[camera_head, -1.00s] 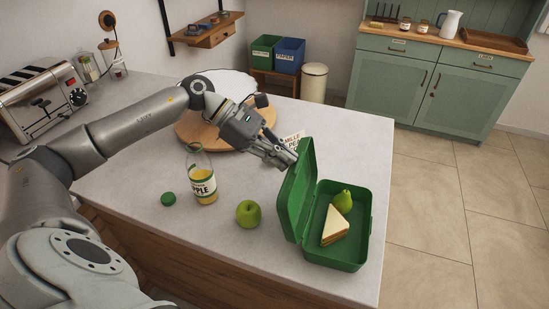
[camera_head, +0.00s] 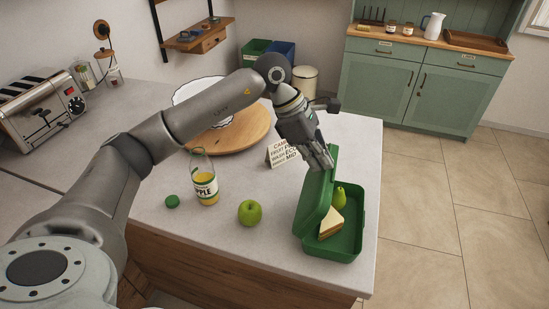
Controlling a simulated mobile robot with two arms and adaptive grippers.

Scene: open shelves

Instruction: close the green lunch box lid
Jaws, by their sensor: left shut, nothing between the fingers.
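The green lunch box (camera_head: 340,247) sits near the right edge of the counter. Its lid (camera_head: 316,200) is hinged on the left side and stands raised, leaning to the right over part of the box. Inside are a sandwich (camera_head: 331,223) and a green pear (camera_head: 339,197), both partly hidden by the lid. My left gripper (camera_head: 322,163) is shut and empty, its fingertips at the upper far edge of the lid; they look to be touching it or very close. My right gripper is out of view.
A green apple (camera_head: 250,212), a juice bottle (camera_head: 205,180) and a green cap (camera_head: 172,201) stand left of the box. A small sign (camera_head: 280,154) and a round wooden board (camera_head: 245,130) lie behind. A toaster (camera_head: 40,105) is far left. The counter's right edge is close to the box.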

